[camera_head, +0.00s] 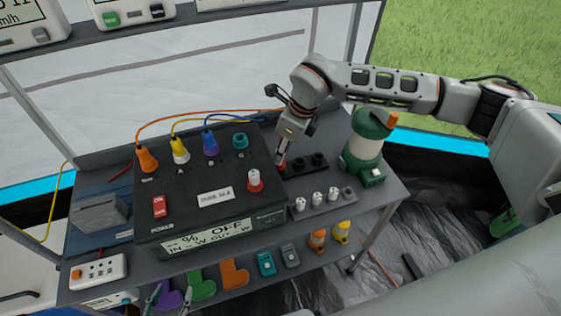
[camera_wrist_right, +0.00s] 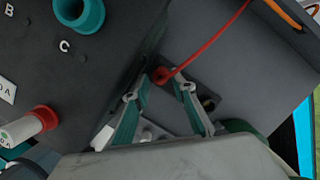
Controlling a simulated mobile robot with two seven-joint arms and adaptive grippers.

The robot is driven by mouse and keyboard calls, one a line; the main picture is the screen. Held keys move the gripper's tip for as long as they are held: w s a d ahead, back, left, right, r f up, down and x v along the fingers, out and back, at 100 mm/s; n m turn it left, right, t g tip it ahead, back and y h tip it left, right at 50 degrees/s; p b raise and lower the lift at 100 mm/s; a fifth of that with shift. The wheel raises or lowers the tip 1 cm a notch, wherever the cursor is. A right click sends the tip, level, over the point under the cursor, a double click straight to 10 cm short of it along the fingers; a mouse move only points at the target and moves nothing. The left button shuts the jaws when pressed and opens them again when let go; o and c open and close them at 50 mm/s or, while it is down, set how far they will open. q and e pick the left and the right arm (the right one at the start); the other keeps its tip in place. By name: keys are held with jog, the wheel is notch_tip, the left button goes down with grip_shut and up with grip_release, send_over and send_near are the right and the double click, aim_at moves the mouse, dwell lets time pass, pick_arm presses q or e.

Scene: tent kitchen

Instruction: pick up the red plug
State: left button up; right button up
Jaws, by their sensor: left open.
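The red plug (camera_head: 282,166) is in the black socket strip (camera_head: 318,160) at the right side of the black power box, mostly hidden behind my right gripper (camera_head: 282,152). In the right wrist view, the red plug (camera_wrist_right: 162,75) lies between the fingertips of my right gripper (camera_wrist_right: 162,82), with its red cable running up and right. One finger is on each side of it; I cannot tell whether they touch it. My left gripper (camera_head: 165,298) shows at the bottom edge of the head view, open, far from the plug.
A green-white lantern (camera_head: 366,145) stands close right of the socket strip. White plugs (camera_head: 318,199) sit in front. Lower shelf holds coloured items.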

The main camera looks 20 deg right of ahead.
jog(key=x, duration=0.2)
jog(key=shift+f, duration=0.25)
grip_shut()
jog(key=shift+r, duration=0.15)
